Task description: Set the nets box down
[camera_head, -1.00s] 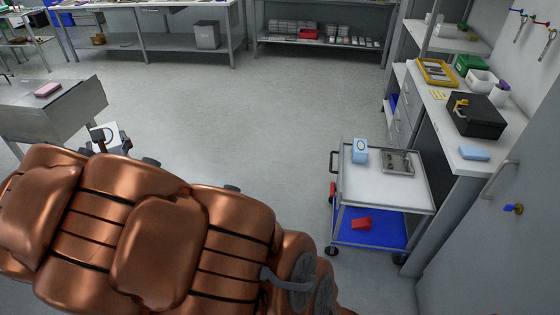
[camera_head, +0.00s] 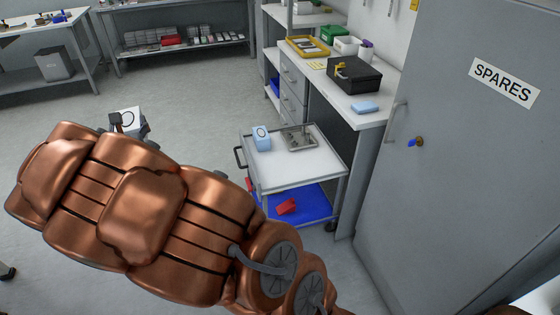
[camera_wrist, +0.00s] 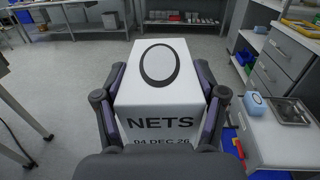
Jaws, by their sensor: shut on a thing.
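The nets box (camera_wrist: 160,95) is white, with a black oval on its top and the printed words "NETS" and "04 DEC 26" on its near side. In the wrist view my gripper (camera_wrist: 160,100) is shut on it, one dark finger against each side. In the head view the box (camera_head: 127,121) shows small at the left, beyond my copper-coloured arm, held in the air above the floor. My arm hides most of the gripper there.
A cart (camera_head: 293,166) has a light blue box (camera_head: 261,138) and a metal tray (camera_head: 299,138) on top, with bare room in front. Its blue lower shelf holds a red item (camera_head: 286,207). A counter (camera_head: 342,100) and a grey SPARES cabinet (camera_head: 465,170) stand to the right.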

